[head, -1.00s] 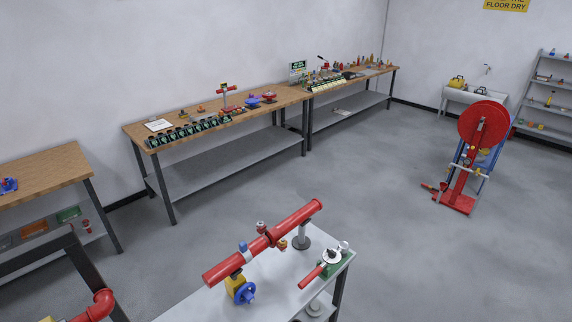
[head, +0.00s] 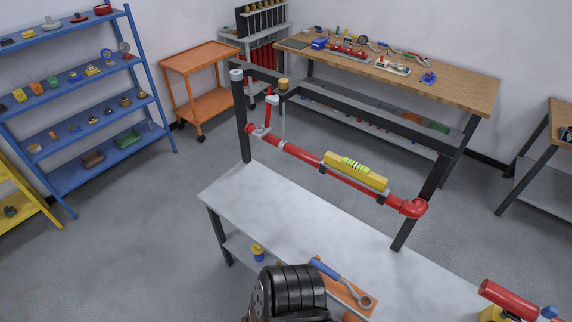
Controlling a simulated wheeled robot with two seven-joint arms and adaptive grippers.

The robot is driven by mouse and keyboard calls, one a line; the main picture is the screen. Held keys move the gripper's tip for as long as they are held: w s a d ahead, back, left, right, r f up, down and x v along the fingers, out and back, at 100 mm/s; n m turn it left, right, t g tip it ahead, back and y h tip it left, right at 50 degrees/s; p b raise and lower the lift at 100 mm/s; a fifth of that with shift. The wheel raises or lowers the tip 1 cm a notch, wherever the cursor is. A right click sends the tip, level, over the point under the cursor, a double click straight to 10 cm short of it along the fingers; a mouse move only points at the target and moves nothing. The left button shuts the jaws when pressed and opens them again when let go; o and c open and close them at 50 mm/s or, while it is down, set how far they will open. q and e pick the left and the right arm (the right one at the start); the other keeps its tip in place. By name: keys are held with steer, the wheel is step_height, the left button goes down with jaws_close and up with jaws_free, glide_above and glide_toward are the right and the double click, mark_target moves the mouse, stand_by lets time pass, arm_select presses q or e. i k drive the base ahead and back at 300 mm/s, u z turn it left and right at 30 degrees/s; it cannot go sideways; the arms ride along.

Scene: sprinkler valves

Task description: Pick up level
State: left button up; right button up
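A yellow level (head: 356,171) with bright green vials rests along the top of a sloping red pipe (head: 307,155). The pipe is fixed to a dark metal frame behind a light grey bench (head: 300,215). It slopes down to the right and ends in a red elbow (head: 413,207). A black ribbed part, which looks like a piece of my own arm, shows at the bottom of the head view. No gripper fingers show, and nothing is touching the level.
A blue-handled wrench (head: 340,282) lies on an orange surface at the bench's front edge. Another red pipe (head: 510,300) is at the lower right. A blue shelf (head: 100,175), an orange cart (head: 203,60) and a wooden workbench (head: 460,90) stand behind. Grey floor is open at left.

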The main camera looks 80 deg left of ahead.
mark_target(360, 173)
steer(key=u, duration=2.8)
steer(key=i, duration=0.65)
